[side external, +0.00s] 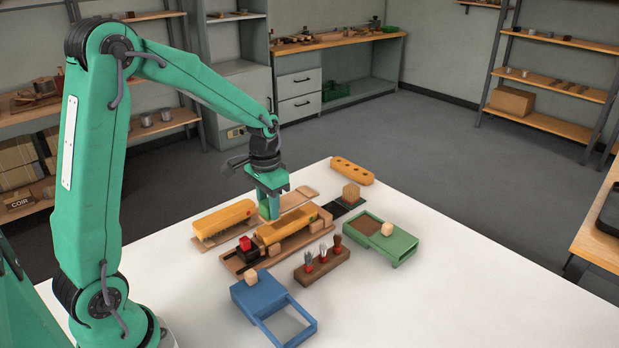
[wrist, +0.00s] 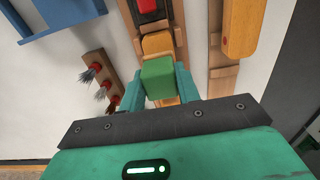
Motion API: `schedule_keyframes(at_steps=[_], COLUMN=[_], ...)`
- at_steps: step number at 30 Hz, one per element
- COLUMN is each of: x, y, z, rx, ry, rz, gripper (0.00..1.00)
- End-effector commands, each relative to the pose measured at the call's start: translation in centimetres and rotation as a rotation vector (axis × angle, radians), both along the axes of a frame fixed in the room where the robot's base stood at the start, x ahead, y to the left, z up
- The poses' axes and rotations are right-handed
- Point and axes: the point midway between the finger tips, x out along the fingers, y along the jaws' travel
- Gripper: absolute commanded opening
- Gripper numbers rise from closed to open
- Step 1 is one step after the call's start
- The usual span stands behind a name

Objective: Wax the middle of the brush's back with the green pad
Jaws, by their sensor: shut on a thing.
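My gripper (side external: 270,213) is shut on the green pad (wrist: 159,79), which sits between its two fingers. In the side view the pad (side external: 264,209) shows beside the fingers. The brush (side external: 284,229) is a yellow-orange block lying in a wooden holder (side external: 240,263), back up. In the wrist view part of the brush's back (wrist: 157,44) shows just beyond the pad; the rest is hidden under the pad and gripper. The pad is over or close above the brush's back; I cannot tell whether they touch.
A red and black clamp (side external: 246,247) stands at the holder's near end. A second yellow brush (side external: 222,218) lies beside it. A rack with several tufts (side external: 322,266), a blue box (side external: 260,293) and a green tray (side external: 403,245) stand nearby. The table's right front is clear.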

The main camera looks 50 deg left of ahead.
Motion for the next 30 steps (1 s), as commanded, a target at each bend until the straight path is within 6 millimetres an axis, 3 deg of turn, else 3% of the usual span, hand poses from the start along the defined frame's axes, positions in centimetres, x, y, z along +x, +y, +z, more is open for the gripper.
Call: schedule_keyframes(at_steps=[15,30], x=[0.1,0.1], y=[0.0,0.0], z=[4.6,5.1], rx=[0.001,0.001], ry=[-0.003,-0.002], rz=[0.000,0.000], gripper=[0.14,0.14])
